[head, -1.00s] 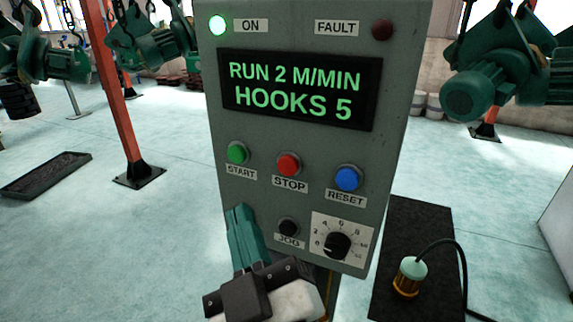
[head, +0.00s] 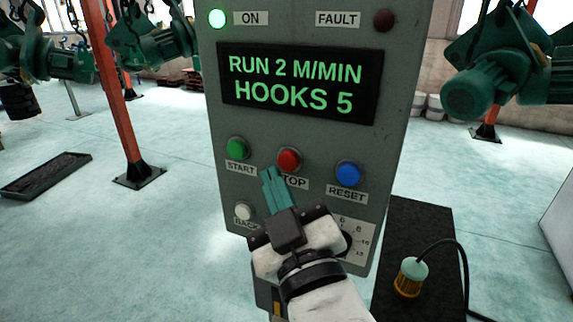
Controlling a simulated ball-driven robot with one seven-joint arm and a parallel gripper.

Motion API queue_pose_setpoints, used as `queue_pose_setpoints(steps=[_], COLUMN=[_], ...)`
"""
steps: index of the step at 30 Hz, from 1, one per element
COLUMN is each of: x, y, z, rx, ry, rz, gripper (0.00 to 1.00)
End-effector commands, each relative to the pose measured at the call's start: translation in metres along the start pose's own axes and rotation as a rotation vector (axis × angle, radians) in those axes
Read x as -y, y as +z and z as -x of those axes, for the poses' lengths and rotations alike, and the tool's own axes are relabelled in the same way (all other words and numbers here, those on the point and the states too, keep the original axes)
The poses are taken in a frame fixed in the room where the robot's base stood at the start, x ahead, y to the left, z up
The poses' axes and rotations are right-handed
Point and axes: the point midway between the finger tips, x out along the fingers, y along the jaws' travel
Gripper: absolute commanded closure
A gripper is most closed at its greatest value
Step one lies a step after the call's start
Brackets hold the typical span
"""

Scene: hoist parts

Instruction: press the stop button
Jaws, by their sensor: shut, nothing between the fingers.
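The red stop button (head: 289,159) sits in the middle of the button row on the grey control panel (head: 300,140). Its STOP label is partly covered by my gripper (head: 272,174). My gripper is shut, with its teal fingers together and empty. The fingertips show just below and left of the red button; I cannot tell whether they touch the panel. The display (head: 297,83) reads RUN 2 M/MIN, HOOKS 5. The ON lamp (head: 217,19) is lit green and the FAULT lamp (head: 384,20) is dark.
The green start button (head: 236,147) is left and the blue reset button (head: 348,173) right of the red one. A white button (head: 243,211) is at lower left. My gripper hides the jog button and part of the dial (head: 361,238). A lamp with a cable (head: 410,277) stands right.

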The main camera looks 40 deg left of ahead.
Motion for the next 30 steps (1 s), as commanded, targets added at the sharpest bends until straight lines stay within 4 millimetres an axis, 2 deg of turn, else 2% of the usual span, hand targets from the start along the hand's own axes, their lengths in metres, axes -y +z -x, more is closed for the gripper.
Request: queue_pose_setpoints(steps=[7,30], x=[-0.0055,-0.0055], y=[0.0051,0.0052], z=[-0.0075,-0.0075], rx=[-0.001,-0.001], ry=[0.0,0.0], rz=[0.001,0.0], gripper=[1.0,1.0])
